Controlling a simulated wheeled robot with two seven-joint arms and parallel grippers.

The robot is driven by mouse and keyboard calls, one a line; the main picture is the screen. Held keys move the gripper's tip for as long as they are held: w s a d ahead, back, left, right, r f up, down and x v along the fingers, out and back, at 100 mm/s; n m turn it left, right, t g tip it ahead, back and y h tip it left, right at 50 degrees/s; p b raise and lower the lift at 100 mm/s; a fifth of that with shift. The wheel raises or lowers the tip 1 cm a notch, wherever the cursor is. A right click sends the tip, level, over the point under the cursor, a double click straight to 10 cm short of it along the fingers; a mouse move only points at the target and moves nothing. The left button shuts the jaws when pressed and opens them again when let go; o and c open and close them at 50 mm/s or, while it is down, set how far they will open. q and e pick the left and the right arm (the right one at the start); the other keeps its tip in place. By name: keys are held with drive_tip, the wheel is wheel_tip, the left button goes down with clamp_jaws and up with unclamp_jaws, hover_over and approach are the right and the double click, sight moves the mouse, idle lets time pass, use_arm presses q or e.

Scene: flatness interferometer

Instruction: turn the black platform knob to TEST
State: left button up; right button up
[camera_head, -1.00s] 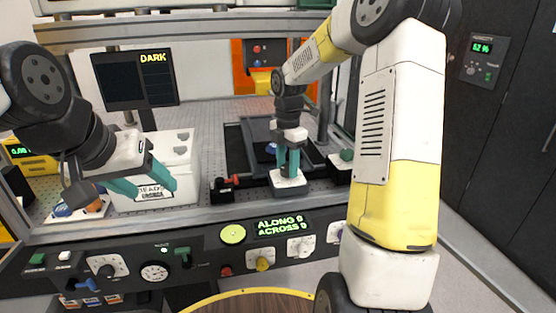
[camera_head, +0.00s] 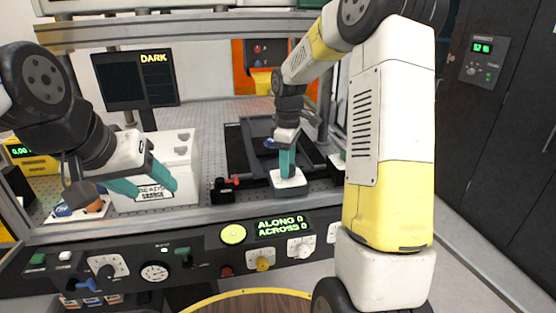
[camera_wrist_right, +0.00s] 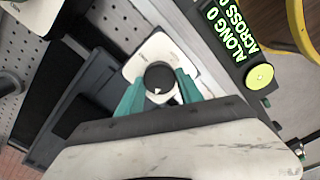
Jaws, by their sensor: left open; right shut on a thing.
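The black platform knob (camera_wrist_right: 159,78) sits on a white square plate (camera_wrist_right: 142,62), with a small white mark on its rim. The plate also shows in the head view (camera_head: 289,186), at the front edge of the bench. My right gripper (camera_wrist_right: 157,92) is shut on the knob, one teal finger on each side. In the head view my right gripper (camera_head: 287,170) points down onto the plate and hides the knob. No TEST lettering is readable. My left gripper (camera_head: 148,182) is open and empty, in front of a white box.
The white box (camera_head: 183,150) with a label stands at the left. A small red-and-black device (camera_head: 222,190) is left of the plate. A dark recessed stage (camera_head: 238,150) lies behind. The front panel has a green display (camera_head: 280,227), reading ALONG 0, ACROSS 0, and several knobs.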

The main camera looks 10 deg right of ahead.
drive_tip(key=m, duration=0.5)
drive_tip(key=shift+m, duration=0.3)
drive_tip(key=m, duration=0.4)
drive_tip(key=shift+w, duration=0.1)
drive_tip(key=m, duration=0.6)
drive_tip(key=shift+d, duration=0.15)
drive_tip(key=m, duration=1)
drive_tip(key=shift+d+m, duration=0.1)
drive_tip(key=shift+m, duration=0.3)
drive_tip(key=m, duration=0.4)
drive_tip(key=shift+m, duration=0.3)
drive_tip(key=m, duration=1)
drive_tip(key=shift+s, duration=0.2)
drive_tip(key=shift+m, duration=0.3)
